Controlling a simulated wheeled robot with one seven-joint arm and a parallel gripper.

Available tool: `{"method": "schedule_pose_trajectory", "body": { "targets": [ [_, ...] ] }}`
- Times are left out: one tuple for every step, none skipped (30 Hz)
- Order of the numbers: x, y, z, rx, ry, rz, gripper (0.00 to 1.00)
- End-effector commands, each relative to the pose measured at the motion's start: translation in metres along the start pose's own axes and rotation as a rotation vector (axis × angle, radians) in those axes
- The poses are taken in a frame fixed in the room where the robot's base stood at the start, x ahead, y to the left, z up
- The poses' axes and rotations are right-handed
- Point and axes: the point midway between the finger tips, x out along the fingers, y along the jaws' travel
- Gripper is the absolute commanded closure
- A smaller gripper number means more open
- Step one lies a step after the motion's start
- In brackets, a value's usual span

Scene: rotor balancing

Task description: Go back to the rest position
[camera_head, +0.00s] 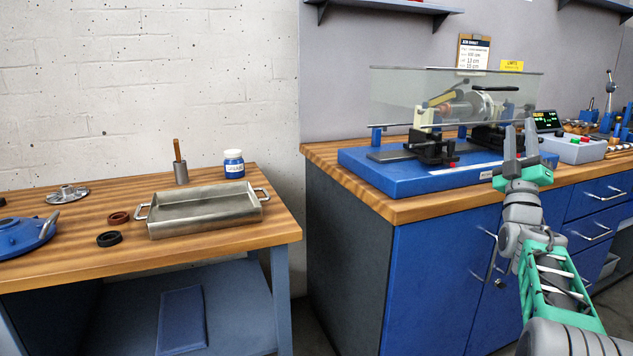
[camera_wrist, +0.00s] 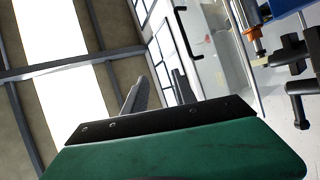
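My gripper (camera_head: 519,140) is raised in front of the right workbench, with its fingers pointing up. In the wrist view its two fingers (camera_wrist: 160,88) stand apart with nothing held between them. Behind it on the bench is the balancing machine on a blue base (camera_head: 400,173), with a rotor (camera_head: 487,107) mounted behind a clear guard (camera_head: 393,93). The gripper overlaps the machine's right end in the head view, and the exact distance between them cannot be told. The wrist view looks up toward the ceiling, with part of the machine (camera_wrist: 252,32) at upper right.
A control box (camera_head: 585,150) stands right of the machine. The left wooden table (camera_head: 90,259) holds a metal tray (camera_head: 205,226), a blue-and-white jar (camera_head: 234,165), a brush in a cup (camera_head: 181,171), two rings and a blue part (camera_head: 22,236). A gap separates the two benches.

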Motion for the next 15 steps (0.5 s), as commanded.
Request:
{"method": "schedule_pose_trajectory", "body": {
  "targets": [
    [0.009, 0.001, -0.010, 0.016, -0.012, -0.025, 0.67],
    [0.011, -0.001, -0.013, 0.026, -0.021, -0.041, 0.67],
    [0.015, -0.005, -0.018, 0.044, -0.037, -0.069, 0.67],
    [0.017, -0.008, -0.021, 0.056, -0.050, -0.090, 0.67],
    [0.019, -0.011, -0.026, 0.071, -0.064, -0.114, 0.67],
    [0.022, -0.015, -0.031, 0.090, -0.084, -0.146, 0.67],
    [0.025, -0.018, -0.036, 0.106, -0.103, -0.174, 0.67],
    [0.026, -0.022, -0.041, 0.124, -0.122, -0.202, 0.67],
    [0.028, -0.028, -0.049, 0.148, -0.151, -0.243, 0.67],
    [0.029, -0.031, -0.055, 0.167, -0.174, -0.275, 0.67],
    [0.029, -0.035, -0.061, 0.188, -0.199, -0.310, 0.67],
    [0.028, -0.041, -0.071, 0.216, -0.236, -0.358, 0.67],
    [0.027, -0.044, -0.078, 0.237, -0.265, -0.395, 0.67],
    [0.024, -0.049, -0.086, 0.260, -0.299, -0.435, 0.67],
    [0.020, -0.053, -0.098, 0.293, -0.349, -0.492, 0.67]
  ]
}}
